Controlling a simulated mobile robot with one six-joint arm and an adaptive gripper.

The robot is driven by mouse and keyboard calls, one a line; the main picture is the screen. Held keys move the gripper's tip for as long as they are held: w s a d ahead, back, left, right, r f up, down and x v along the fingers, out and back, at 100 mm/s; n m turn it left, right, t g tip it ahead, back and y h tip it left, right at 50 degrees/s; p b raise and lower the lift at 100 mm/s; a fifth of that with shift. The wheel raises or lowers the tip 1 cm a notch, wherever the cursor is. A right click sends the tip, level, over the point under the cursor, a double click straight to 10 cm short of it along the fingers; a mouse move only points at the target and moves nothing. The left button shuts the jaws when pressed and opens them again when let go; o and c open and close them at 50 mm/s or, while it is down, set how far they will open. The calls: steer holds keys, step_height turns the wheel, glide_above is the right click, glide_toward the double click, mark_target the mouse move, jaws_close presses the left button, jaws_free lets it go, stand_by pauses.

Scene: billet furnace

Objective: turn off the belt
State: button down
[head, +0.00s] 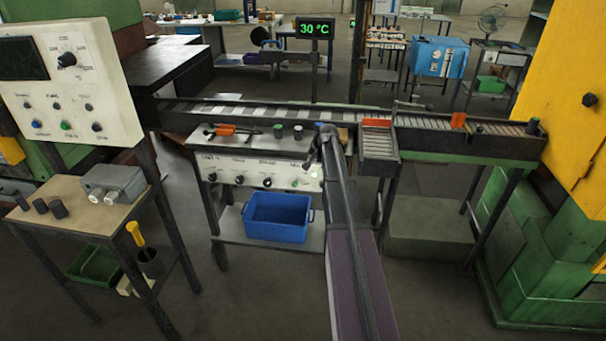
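The belt (290,110) is a conveyor with light and dark slats running across the middle, from the dark furnace table at left toward the roller section at right. Below its near side is a white control panel (250,172) with a row of knobs and buttons and small labels too blurred to read. A pale, lit-looking button (316,171) sits at the panel's right end. My gripper (311,162) is at the end of my arm, just above and beside that button. Whether it touches the panel, and whether its fingers are open, I cannot tell.
A blue bin (277,217) stands on the shelf below the panel. A second white panel (70,85) with a dark screen and knobs is at left, above a small table (85,205) with dark cylinders. A yellow machine (565,100) stands at right. A display (315,28) reads 30 °C.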

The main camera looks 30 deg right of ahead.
steer(key=shift+f, duration=0.1)
steer(key=b, duration=0.9)
glide_above(296, 183)
steer(key=d, duration=0.4)
step_height(296, 183, down, 9)
steer(key=shift+s+a+f+b, duration=0.15)
steer(key=shift+a+f+b, duration=1.1)
steer(key=shift+a+b, duration=0.1)
steer(key=shift+s+d, duration=0.1)
steer(key=shift+d, duration=0.1)
